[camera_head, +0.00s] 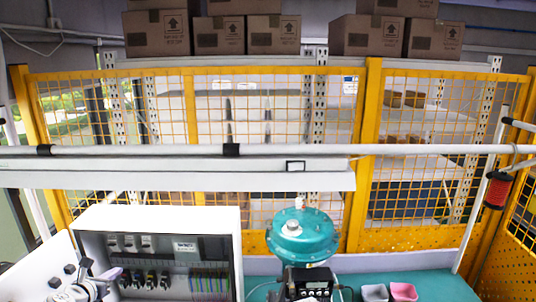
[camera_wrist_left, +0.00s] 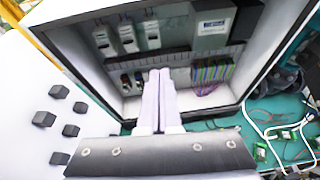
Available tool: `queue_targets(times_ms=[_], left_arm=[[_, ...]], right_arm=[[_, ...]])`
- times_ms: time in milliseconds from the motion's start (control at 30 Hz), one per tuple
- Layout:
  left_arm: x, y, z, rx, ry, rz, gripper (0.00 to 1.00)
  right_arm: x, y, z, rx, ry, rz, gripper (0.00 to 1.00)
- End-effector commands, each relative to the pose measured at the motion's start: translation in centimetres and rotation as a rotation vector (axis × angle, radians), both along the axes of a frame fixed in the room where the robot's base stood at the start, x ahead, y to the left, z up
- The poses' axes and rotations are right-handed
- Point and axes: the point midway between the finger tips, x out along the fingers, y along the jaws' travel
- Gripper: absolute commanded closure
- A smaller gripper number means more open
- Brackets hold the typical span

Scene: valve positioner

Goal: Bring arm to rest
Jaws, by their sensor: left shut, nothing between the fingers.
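My left gripper (camera_head: 116,272) is at the lower left of the head view, in front of the white electrical cabinet (camera_head: 160,217). In the left wrist view its two pale lilac fingers (camera_wrist_left: 160,74) are closed together with nothing between them. They point toward the open cabinet interior; I cannot tell how close the tips are to its parts. The teal valve actuator (camera_head: 303,237) stands right of the cabinet, with a black positioner box (camera_head: 310,283) below its dome, apart from my gripper. My right gripper is not in view.
Breakers (camera_wrist_left: 128,37) and coloured terminals (camera_wrist_left: 211,71) sit inside the cabinet. A panel with black knobs (camera_wrist_left: 60,91) stands beside it. Pink (camera_head: 403,292) and grey (camera_head: 374,293) cups are on the teal bench (camera_head: 445,286). A yellow mesh fence (camera_head: 370,130) stands behind.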

Motion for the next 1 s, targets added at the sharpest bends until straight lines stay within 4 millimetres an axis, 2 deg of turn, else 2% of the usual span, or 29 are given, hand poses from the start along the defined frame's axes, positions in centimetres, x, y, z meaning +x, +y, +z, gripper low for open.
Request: queue_targets(times_ms=[300, 467, 567, 667, 767, 900, 1000], left_arm=[[1.4, -4.4, -2.9, 0.128, 0.064, -0.152, 1.0], [2.3, -8.3, -5.5, 0.246, 0.115, -0.296, 1.0], [2.7, -11.4, -7.5, 0.345, 0.151, -0.417, 1.0], [3.0, -15.5, -10.3, 0.473, 0.191, -0.578, 1.0], [2.7, -20.9, -14.2, 0.65, 0.231, -0.809, 1.0], [0.7, -29.1, -20.4, 0.954, 0.265, -1.223, 1.0], [-1.6, -34.0, -24.4, 1.168, 0.256, -1.531, 1.0]], right_arm=[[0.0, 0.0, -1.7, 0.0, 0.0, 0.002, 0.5], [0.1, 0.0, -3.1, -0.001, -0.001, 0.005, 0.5], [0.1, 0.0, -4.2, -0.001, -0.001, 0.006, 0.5], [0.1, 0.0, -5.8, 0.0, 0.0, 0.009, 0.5], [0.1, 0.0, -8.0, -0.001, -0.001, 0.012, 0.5], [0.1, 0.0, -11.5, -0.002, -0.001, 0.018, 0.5], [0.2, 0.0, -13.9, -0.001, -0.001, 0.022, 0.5]])
